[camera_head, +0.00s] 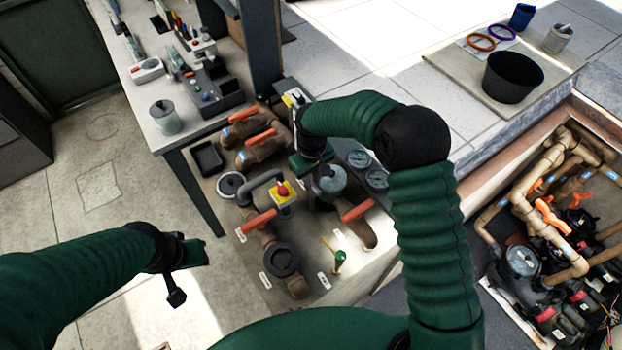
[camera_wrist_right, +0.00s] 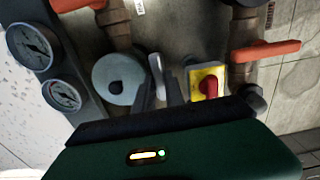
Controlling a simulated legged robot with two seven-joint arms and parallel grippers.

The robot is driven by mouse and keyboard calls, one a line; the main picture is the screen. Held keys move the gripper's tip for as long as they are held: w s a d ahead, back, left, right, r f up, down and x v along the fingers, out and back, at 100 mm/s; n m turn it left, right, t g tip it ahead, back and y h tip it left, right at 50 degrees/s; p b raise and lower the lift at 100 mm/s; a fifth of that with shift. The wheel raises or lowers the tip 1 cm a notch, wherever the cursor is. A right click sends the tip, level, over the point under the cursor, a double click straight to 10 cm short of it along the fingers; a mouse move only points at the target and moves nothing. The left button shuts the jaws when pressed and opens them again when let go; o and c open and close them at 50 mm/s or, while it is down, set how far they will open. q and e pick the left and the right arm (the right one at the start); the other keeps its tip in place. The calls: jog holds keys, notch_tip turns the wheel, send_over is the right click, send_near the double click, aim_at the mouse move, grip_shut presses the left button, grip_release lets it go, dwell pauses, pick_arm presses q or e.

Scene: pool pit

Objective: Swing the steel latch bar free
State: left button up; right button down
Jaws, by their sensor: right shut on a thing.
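My right gripper (camera_head: 308,178) reaches down over the pump panel, between the round grey lid (camera_head: 330,180) and the yellow switch plate with its red knob (camera_head: 283,192). In the right wrist view its fingers (camera_wrist_right: 159,88) are closed about a pale metal piece, which looks like the steel latch bar (camera_wrist_right: 156,65). The lid (camera_wrist_right: 114,80) is left of the fingers and the yellow plate (camera_wrist_right: 205,84) is right of them. In the head view my gripper and arm hide most of the bar. My left gripper (camera_head: 183,275) hangs away from the panel at the lower left; its jaw gap is unclear.
Pipes with orange handles (camera_head: 258,221) surround the switch. Two gauges (camera_head: 368,170) sit right of the lid. A workbench (camera_head: 135,95) with tools and a cup stands at the upper left. A sunken pit with more pipes (camera_head: 540,220) lies at the right.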

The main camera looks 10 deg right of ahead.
jog(key=shift+s+f, duration=0.25)
jog(key=shift+s, duration=0.05)
jog(key=c, duration=1.6)
grip_release()
jog(key=shift+o, duration=1)
jog(key=shift+r, duration=0.2)
jog(key=shift+w, duration=0.1)
notch_tip(320, 180, up, 17)
jog(key=b, duration=0.3)
jog(key=shift+f, duration=0.15)
